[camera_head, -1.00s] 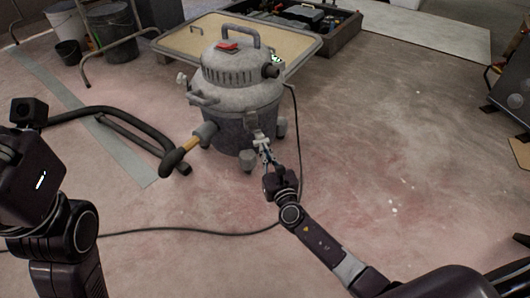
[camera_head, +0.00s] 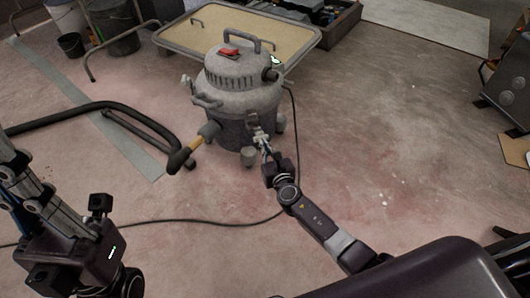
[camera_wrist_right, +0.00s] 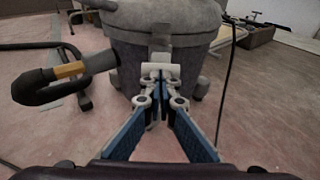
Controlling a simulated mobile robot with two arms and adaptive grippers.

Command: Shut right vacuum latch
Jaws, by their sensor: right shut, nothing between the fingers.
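The grey shop vacuum (camera_head: 240,100) stands upright on the floor, with a red switch on its lid. Its front latch (camera_head: 252,117) is on the side facing me, and in the right wrist view the latch (camera_wrist_right: 161,52) is a pale plate below the lid rim. My right gripper (camera_head: 263,140) is shut and empty, its tips (camera_wrist_right: 160,74) right at the latch's lower end. Whether they touch it I cannot tell, and they hide part of it. My left gripper (camera_head: 22,185) is at the left, partly cut off, its jaws unclear.
A hose with a yellow-banded end (camera_head: 187,155) sticks out left of the vacuum. A dark cable (camera_head: 200,221) crosses the floor. A framed panel (camera_head: 180,38) lies behind, with buckets (camera_head: 112,25) at back left.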

